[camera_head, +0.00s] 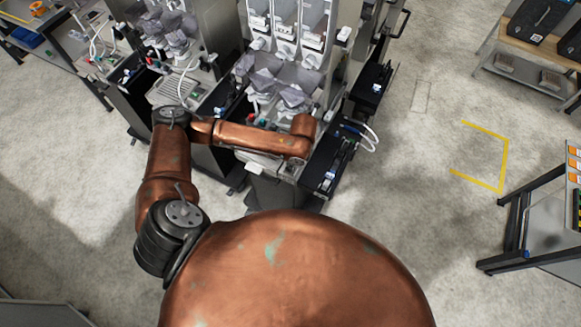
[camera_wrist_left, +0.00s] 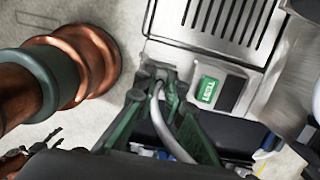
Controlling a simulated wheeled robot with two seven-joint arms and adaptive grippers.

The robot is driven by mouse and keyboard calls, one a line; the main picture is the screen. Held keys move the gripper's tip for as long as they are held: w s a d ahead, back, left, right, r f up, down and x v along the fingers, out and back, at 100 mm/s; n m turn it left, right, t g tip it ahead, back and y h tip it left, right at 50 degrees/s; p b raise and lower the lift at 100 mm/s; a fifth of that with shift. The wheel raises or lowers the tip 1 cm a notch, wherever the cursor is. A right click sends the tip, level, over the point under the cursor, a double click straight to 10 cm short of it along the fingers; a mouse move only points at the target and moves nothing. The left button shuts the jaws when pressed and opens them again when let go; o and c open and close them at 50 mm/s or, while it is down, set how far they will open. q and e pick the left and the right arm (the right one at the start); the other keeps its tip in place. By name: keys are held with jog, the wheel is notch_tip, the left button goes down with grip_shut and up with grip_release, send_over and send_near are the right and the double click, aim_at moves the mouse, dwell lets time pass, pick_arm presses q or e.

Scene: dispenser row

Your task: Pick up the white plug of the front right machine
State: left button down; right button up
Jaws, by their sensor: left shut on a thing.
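In the left wrist view the green fingers of my left gripper (camera_wrist_left: 158,80) are closed around the end of a pale cable (camera_wrist_left: 168,130). The cable curves back between the fingers toward the camera. The white plug at its end is mostly hidden by the fingertips. My right gripper is not in view.
A dark side shelf (camera_head: 325,165) with blue and white parts and looping white cables (camera_head: 369,137) is right of my left wrist. Another machine (camera_head: 180,85) stands to the left. A table (camera_head: 545,220) is at the far right. The floor between is clear.

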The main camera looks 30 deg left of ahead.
pick_arm(q)
jog(key=shift+r, duration=0.1)
jog(key=shift+r, duration=0.25)
notch_tip(320, 180, up, 2)
jog(key=s+d+r+p, duration=0.6)
jog(key=s+r, duration=0.4)
jog(key=s, duration=0.2)
jog(key=shift+s+d+r, duration=0.15)
jog(key=shift+d+r, duration=0.05)
jog(key=shift+d, duration=0.1)
jog(key=shift+r+p, duration=1)
jog(key=shift+p, duration=0.6)
dwell(0.6)
